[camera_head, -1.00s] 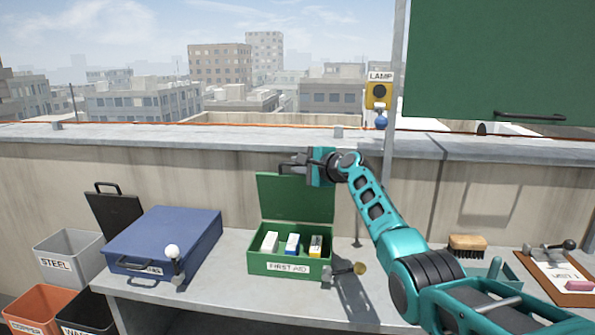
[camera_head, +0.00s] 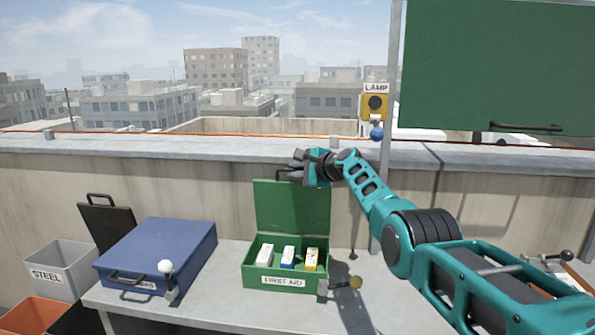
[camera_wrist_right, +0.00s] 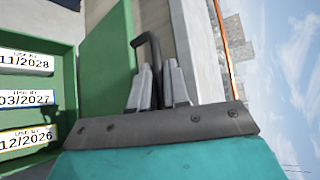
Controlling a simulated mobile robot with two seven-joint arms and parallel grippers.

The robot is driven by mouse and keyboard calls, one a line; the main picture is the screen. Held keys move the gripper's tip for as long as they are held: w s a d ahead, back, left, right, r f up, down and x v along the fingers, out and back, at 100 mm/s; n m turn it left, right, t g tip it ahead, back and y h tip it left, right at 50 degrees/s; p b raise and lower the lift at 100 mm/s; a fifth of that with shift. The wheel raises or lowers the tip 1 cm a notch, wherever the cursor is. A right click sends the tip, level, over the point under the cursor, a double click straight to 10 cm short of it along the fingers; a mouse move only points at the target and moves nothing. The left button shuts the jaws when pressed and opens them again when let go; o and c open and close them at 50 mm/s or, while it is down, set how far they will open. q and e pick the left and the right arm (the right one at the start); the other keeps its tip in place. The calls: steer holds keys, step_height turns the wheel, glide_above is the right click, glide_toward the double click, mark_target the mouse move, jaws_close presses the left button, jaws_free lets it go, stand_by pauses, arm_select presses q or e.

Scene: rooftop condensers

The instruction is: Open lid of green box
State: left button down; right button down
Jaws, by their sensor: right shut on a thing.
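The green first aid box (camera_head: 262,282) stands on the grey bench with its lid (camera_head: 290,212) raised, standing about upright at the back. Inside are a white pack (camera_head: 265,256), a blue-and-white pack (camera_head: 288,257) and a yellow-and-white pack (camera_head: 311,259). My right gripper (camera_head: 292,172) is at the top edge of the lid, shut on the dark lid handle, which shows between the fingers in the right wrist view (camera_wrist_right: 150,48). The lid also shows there (camera_wrist_right: 107,62). My left gripper is not in view.
A blue case (camera_head: 160,250) sits left of the box, with a white-knobbed lever (camera_head: 168,275) in front. A concrete parapet (camera_head: 150,180) runs behind. Bins stand at far left.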

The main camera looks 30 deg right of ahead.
steer(key=c, duration=1.2)
jaws_free()
steer(key=shift+c, duration=0.2)
steer(key=shift+s, duration=0.1)
steer(key=p+v, duration=0.1)
steer(key=v, duration=1.1)
steer(key=shift+s+r, duration=0.15)
steer(key=shift+s, duration=0.2)
steer(key=shift+d, duration=0.1)
